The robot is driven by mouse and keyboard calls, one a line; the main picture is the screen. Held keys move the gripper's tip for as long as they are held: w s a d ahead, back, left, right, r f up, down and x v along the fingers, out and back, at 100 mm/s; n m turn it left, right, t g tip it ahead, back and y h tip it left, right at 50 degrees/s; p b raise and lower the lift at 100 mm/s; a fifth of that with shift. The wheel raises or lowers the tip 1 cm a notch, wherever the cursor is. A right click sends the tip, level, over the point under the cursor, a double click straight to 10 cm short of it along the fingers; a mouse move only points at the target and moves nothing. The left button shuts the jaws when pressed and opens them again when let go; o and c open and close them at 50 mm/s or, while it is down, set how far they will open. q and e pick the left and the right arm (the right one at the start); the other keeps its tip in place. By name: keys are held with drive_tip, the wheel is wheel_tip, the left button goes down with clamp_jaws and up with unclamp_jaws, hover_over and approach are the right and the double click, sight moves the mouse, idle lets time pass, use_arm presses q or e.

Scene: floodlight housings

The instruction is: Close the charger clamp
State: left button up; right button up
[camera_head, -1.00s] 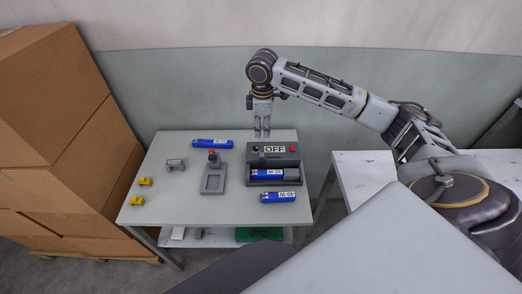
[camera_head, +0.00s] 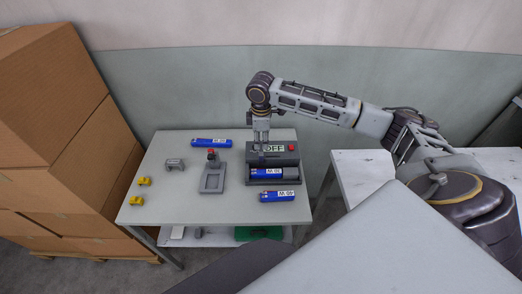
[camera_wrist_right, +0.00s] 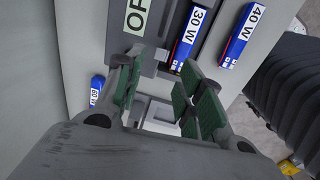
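The grey charger (camera_head: 262,182) stands on the small table, with an OFF label (camera_head: 274,149) and a red button (camera_head: 292,146) on top. A blue 30 W battery (camera_head: 267,174) lies in its front cradle; it also shows in the right wrist view (camera_wrist_right: 188,40). My right gripper (camera_head: 262,152) points down over the charger's left rear part. In the right wrist view its green-padded fingers (camera_wrist_right: 160,95) are apart, with the charger's OFF label just beyond them. I cannot tell whether they touch it. The clamp itself is not clear, partly hidden by the gripper. My left gripper is not in view.
Stacked boxes (camera_head: 60,110) flank the table.

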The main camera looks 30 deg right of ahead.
sight(261, 153)
drive_tip(key=shift+w+d+f, duration=0.1)
drive_tip(key=shift+w+f, duration=0.05)
drive_tip(key=shift+f, duration=1.6)
drive_tip(key=shift+w+d+f, duration=0.1)
drive_tip(key=shift+f, duration=1.6)
drive_tip(key=shift+c, duration=0.5)
clamp_jaws()
